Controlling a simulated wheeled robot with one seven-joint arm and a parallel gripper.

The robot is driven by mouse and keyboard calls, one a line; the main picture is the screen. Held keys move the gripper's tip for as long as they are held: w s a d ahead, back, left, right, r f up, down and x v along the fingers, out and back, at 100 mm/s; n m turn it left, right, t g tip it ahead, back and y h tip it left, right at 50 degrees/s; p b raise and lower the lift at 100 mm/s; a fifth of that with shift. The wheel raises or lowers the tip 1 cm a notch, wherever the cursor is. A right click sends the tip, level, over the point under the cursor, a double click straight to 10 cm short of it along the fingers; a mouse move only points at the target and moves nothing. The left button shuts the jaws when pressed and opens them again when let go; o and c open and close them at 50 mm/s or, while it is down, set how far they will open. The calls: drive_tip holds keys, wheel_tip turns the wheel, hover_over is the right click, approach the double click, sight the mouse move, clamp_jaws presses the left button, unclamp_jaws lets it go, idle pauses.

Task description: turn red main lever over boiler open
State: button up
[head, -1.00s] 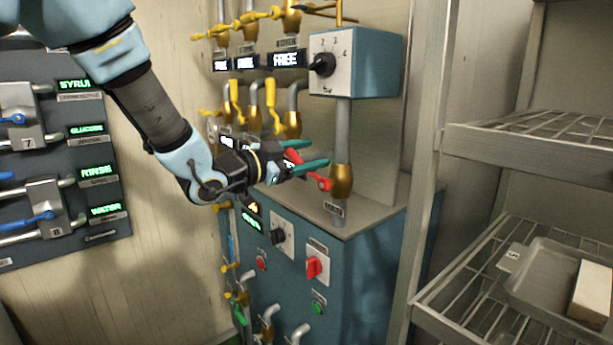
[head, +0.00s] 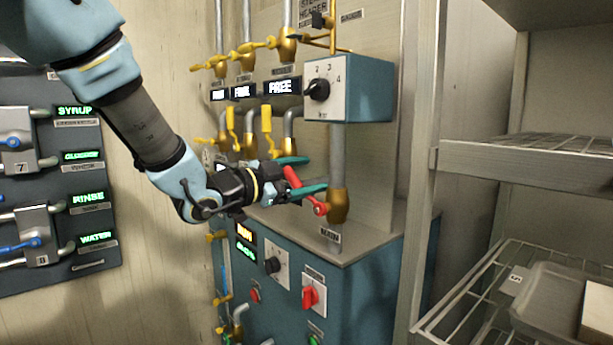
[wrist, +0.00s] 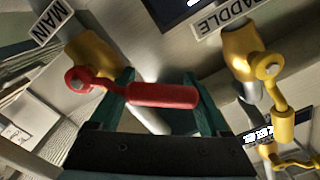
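The red main lever (head: 301,191) is mounted on a brass valve (head: 338,205) on the grey pipe above the blue boiler cabinet. In the head view it slants up and left from its pivot. My gripper (head: 308,174) is around the lever, with one green finger above it and one below. In the wrist view the red lever (wrist: 163,95) crosses between the spread fingers of my gripper (wrist: 163,100); a clear gap between the fingers is seen. Whether a finger touches the lever cannot be told. A "MAIN" label (wrist: 52,22) is beside the valve.
A yellow lever (wrist: 281,120) on the "PADDLE" valve is close by in the wrist view. A dial box (head: 350,88) sits above the red lever. The boiler cabinet (head: 345,290) is below, and a wire shelf (head: 530,160) stands to the right.

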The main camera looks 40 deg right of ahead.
drive_tip(key=shift+o, duration=1.2)
drive_tip(key=shift+p, duration=0.3)
